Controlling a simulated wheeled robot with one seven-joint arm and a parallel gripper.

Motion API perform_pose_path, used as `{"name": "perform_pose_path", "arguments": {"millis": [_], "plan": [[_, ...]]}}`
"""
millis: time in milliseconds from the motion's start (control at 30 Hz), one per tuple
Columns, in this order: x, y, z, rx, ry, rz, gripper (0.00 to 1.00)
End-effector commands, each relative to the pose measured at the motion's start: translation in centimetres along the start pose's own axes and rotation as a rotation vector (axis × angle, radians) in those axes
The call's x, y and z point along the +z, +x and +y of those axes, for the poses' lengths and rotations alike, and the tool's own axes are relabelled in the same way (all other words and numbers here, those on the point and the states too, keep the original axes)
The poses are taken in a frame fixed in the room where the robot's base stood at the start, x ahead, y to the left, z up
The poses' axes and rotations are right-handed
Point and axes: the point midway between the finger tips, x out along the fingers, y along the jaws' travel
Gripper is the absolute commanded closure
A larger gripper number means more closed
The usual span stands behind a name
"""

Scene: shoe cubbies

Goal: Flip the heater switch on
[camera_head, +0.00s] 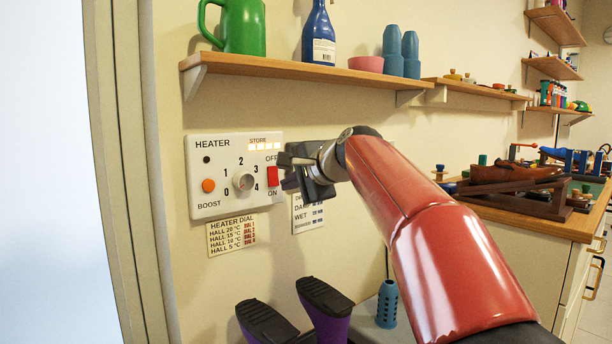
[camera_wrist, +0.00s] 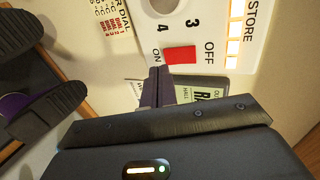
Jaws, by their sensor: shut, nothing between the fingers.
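The heater panel (camera_head: 220,148) is a white plate on the wall, left of centre in the head view. Its red switch (camera_head: 272,176) sits at the panel's right side, between OFF above and ON below. The switch also shows in the wrist view (camera_wrist: 181,55), just beyond my fingertips. My gripper (camera_head: 284,170) is shut and empty, immediately right of the switch. Its closed fingers (camera_wrist: 159,72) point at the ON side of the switch in the wrist view. I cannot tell whether they touch it, or which way the switch is tipped.
The panel has a numbered dial (camera_head: 243,181) and an orange boost button (camera_head: 208,185). A shelf (camera_head: 290,67) with a green jug (camera_head: 243,28) and a blue bottle (camera_head: 318,38) is above. Dark-soled purple shoes (camera_head: 328,312) stand below. A cluttered counter (camera_head: 535,222) is right.

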Motion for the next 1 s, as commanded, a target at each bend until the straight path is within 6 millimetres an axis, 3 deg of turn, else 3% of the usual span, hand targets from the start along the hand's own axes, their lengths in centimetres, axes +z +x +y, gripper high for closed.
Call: {"name": "perform_pose_path", "arguments": {"millis": [100,300,1000], "plan": [[0.0,1.6,-0.7,0.000,-0.001,0.000,1.00],[0.0,2.9,-1.0,0.000,-0.001,0.000,1.00],[0.0,3.5,-1.0,-0.050,-0.001,0.000,1.00]]}}
